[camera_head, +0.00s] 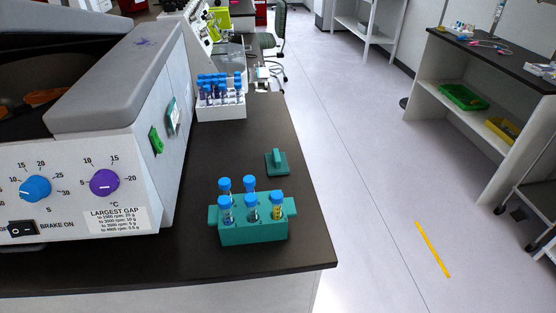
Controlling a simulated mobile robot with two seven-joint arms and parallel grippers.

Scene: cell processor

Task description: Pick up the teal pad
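The teal pad (277,163) lies on the dark bench top, right of the middle of the bench and near its right edge. It is a small flat teal piece with an upright teal handle on it. It stands alone, behind the teal tube rack (253,232), with a gap of bare bench between them. The rack holds several tubes with blue caps. Neither of my grippers shows in the head view.
A large grey centrifuge (110,150) with knobs fills the left side. A white rack (221,107) of blue-capped tubes stands farther back. The dark bench top (220,160) is bare around the pad. Open floor (370,200) lies right of the bench.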

